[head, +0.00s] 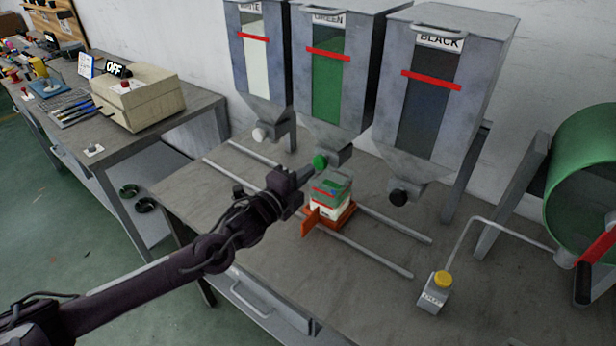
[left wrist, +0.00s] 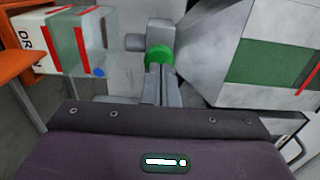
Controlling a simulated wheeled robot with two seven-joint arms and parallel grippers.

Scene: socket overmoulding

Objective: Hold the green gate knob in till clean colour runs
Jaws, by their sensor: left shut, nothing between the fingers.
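The green gate knob (head: 320,161) sits at the bottom outlet of the GREEN hopper (head: 328,85). My left gripper (head: 306,175) is shut and empty, its fingertips at the knob. In the left wrist view the closed fingers (left wrist: 155,82) point straight at the green knob (left wrist: 159,57) and overlap its lower edge; I cannot tell whether they press it in. A small see-through container (head: 330,194) with green above and a white part below sits on an orange carriage (head: 343,217) under the green outlet. It also shows in the left wrist view (left wrist: 85,42). My right gripper is out of view.
The WHITE hopper (head: 263,60) and BLACK hopper (head: 432,90) flank the green one, with white and black knobs. Two rails (head: 372,256) run along the bench. A yellow-topped button box (head: 437,290) and a green drum (head: 590,180) stand right.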

